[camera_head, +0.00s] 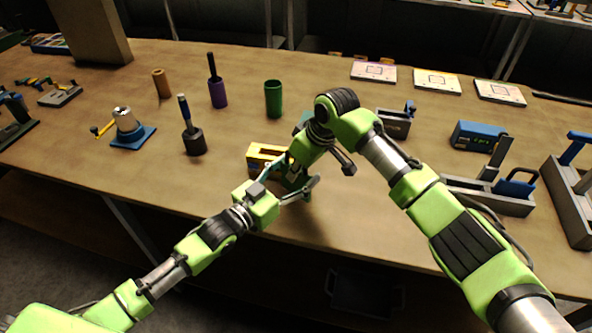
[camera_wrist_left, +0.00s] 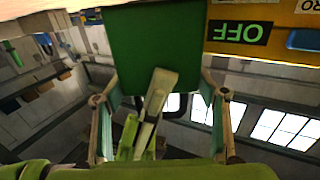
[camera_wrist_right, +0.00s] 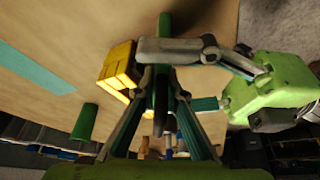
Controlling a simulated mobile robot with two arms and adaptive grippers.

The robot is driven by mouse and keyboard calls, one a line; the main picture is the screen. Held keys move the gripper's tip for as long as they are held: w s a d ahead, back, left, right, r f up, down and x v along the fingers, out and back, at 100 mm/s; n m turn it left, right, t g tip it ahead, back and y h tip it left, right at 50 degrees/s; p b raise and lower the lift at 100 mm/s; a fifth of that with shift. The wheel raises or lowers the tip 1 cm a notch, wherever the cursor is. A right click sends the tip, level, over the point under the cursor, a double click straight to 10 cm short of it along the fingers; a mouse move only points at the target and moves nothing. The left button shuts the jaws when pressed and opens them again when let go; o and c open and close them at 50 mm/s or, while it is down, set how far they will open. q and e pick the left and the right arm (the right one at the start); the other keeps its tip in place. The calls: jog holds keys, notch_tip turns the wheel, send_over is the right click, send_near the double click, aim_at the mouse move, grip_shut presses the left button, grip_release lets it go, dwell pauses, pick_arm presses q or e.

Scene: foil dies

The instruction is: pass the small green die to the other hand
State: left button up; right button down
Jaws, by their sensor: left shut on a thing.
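The small green die is a flat dark green block (camera_wrist_left: 155,42) between the left fingers in the left wrist view. My left gripper (camera_head: 295,187) is shut on it, just above the table's front part. In the right wrist view a green part of it (camera_wrist_right: 165,22) seems to show past a grey left finger. My right gripper (camera_head: 300,172) comes down from the upper right and meets the left one there. Its fingers (camera_wrist_right: 161,85) lie on both sides of a narrow dark bar, perhaps the die edge-on. Whether they touch it I cannot tell. The die is mostly hidden in the head view.
A yellow box (camera_head: 262,154) stands close behind the grippers. A green cup (camera_head: 273,100), a purple cup (camera_head: 218,94) and a dark holder (camera_head: 194,142) stand to the left. A blue device (camera_head: 478,136) and a grey press (camera_head: 495,194) are to the right.

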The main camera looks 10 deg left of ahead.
pick_arm(q)
jog(key=o, duration=1.6)
jog(key=shift+r, duration=0.1)
